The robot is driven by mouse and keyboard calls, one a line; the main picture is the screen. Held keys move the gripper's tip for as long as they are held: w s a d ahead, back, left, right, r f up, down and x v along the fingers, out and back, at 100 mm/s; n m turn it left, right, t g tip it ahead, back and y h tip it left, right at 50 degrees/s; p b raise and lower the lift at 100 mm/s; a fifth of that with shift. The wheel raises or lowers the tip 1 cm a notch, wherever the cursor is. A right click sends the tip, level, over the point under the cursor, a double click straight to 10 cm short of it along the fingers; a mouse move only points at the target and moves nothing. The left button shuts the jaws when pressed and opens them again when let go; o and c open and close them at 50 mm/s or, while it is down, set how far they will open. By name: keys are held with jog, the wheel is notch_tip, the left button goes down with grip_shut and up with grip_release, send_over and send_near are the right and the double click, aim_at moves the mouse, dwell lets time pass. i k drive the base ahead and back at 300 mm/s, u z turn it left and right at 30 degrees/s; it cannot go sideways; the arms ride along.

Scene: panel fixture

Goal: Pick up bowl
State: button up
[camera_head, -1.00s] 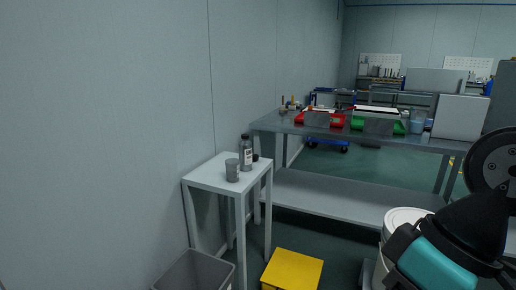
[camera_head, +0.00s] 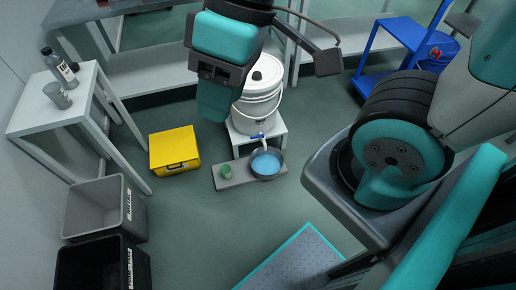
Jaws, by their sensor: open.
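A grey bowl (camera_head: 279,172) with blue inside stands on a low grey base on the floor, in the middle of the view. It sits below a small tap on a white bucket (camera_head: 257,95). My gripper (camera_head: 222,72) is at the top centre, open, with teal and dark parts. It is above and apart from the bowl and hides part of the bucket. I see nothing held in it.
A yellow case (camera_head: 174,148) lies on the floor to the left. Two bins, grey (camera_head: 95,213) and black (camera_head: 104,265), stand at lower left. A blue cart (camera_head: 375,52) is at upper right. Floor before the bowl is clear.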

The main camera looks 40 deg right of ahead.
aim_at(267, 166)
jog(key=z, duration=0.85)
jog(key=k, duration=0.6)
jog(key=u, duration=0.9)
